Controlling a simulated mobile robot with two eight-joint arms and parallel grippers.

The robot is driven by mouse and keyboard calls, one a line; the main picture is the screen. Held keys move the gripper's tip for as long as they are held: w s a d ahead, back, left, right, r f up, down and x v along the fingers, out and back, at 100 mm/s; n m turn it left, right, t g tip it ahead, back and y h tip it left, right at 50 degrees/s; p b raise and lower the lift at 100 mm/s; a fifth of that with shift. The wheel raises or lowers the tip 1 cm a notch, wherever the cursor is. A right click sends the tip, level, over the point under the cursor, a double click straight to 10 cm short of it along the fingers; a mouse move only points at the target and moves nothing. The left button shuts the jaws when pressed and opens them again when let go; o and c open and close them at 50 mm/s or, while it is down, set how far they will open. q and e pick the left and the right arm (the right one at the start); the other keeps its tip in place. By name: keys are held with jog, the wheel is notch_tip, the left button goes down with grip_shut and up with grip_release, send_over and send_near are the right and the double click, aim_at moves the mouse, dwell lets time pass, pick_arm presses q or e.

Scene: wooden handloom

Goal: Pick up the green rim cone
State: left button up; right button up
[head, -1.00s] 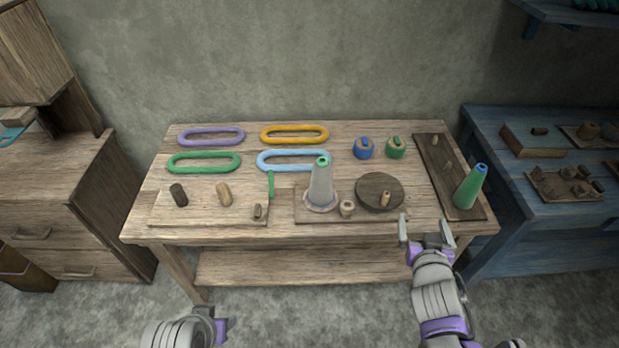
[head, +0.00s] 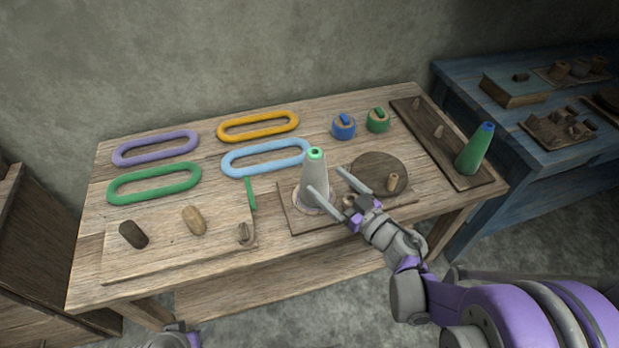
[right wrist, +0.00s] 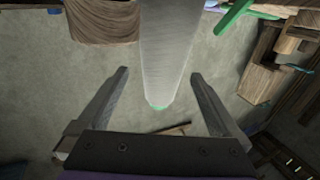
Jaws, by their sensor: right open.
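The green rim cone (head: 315,172) is a pale grey cone with a green ring at its top. It stands upright on a small wooden board at the front middle of the table. My right gripper (head: 324,178) is open and empty, its fingers pointing at the cone. One finger overlaps the cone's front and the other is to its right. In the right wrist view the cone (right wrist: 168,50) appears between the two open fingers (right wrist: 160,74), its green tip towards the palm. I cannot tell whether a finger touches it. Only a sliver of my left arm shows at the bottom edge.
A green cone with a blue top (head: 475,150) stands on the right board. A light blue loop (head: 266,158) and a green stick (head: 251,194) are to the left.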

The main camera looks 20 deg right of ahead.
aim_at(324, 179)
jog(key=x, duration=0.3)
jog(key=shift+w+a, duration=0.1)
jog(key=shift+w, duration=0.2)
jog(key=x, duration=0.5)
jog(key=shift+a+r, duration=0.15)
jog(key=shift+s, duration=0.15)
jog(key=c, duration=1.6)
